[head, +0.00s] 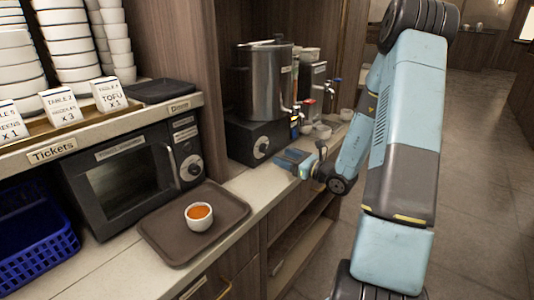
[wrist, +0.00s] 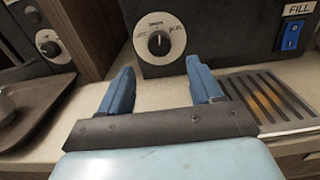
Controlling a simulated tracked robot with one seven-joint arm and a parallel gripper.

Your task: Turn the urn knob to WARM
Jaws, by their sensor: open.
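The urn (head: 265,80) is a tall steel pot on a dark base box on the counter. Its knob (wrist: 159,43) is a dark dial with a pale pointer line on a round white plate, and it also shows in the head view (head: 261,147). The pointer looks roughly upright, toward the small label at the top of the plate. The labels are too small to read surely. My gripper (wrist: 158,72) is open and empty, with its two blue fingers apart below and in front of the knob, not touching it. In the head view my gripper (head: 290,160) is at the counter's front edge.
A dark oven (head: 120,180) with its own knob (head: 191,167) stands left of the urn. A brown tray (head: 160,240) holds a cup of orange sauce (head: 199,216). A blue FILL switch (wrist: 291,36) and a drip grate (wrist: 265,97) are to the right.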

